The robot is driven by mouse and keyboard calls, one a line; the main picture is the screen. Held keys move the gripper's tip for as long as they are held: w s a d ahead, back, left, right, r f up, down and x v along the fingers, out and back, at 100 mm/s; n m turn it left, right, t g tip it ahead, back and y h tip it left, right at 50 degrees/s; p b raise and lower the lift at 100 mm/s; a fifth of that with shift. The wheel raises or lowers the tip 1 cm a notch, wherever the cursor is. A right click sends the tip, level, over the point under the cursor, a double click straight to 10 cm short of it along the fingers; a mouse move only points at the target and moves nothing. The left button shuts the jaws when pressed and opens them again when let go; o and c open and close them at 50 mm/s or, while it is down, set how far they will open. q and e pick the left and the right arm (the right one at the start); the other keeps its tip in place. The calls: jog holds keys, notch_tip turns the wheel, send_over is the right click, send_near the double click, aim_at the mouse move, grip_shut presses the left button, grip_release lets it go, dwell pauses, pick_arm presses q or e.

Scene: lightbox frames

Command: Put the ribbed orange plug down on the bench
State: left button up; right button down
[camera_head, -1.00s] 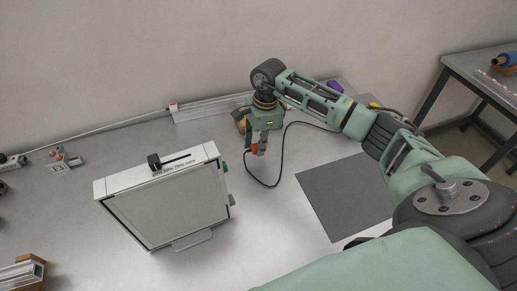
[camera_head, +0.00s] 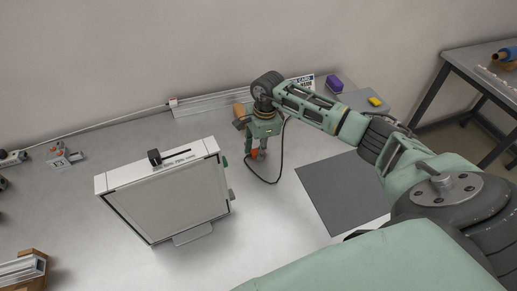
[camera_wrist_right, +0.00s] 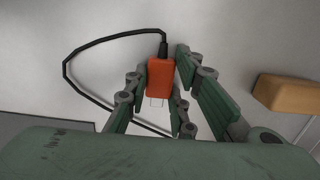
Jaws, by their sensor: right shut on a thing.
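The orange plug (camera_wrist_right: 160,78) is between the fingers of my right gripper (camera_wrist_right: 160,92) in the right wrist view. In the head view the plug (camera_head: 254,154) shows as a small orange patch at the fingertips of the right gripper (camera_head: 258,152), which points down over the bench (camera_head: 262,218). Whether the plug touches the bench I cannot tell. The ribbing is too small to make out. My left gripper is out of view.
A white lightbox (camera_head: 165,196) stands left of the gripper. A dark grey mat (camera_head: 343,192) lies to the right. A tan block (camera_wrist_right: 288,94) is near the gripper's far side. A purple object (camera_head: 334,84) and a yellow one (camera_head: 375,101) lie at the back right. The front middle is clear.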

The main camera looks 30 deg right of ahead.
jog(key=c, duration=1.5)
grip_release()
jog(key=shift+r+p, duration=0.3)
jog(key=shift+p, duration=0.15)
jog(key=shift+r+p, duration=0.4)
jog(key=shift+p, duration=0.1)
jog(key=shift+s+d+r+b, duration=0.15)
jog(key=shift+r+b, duration=0.6)
jog(key=shift+r, duration=1.2)
jog(key=shift+w+d+r+b, duration=0.1)
jog(key=shift+d+r+b, duration=0.4)
jog(key=shift+r, duration=1.45)
jog(key=shift+s+r+b, duration=0.1)
jog(key=shift+r+b, duration=0.85)
jog(key=shift+r, duration=1)
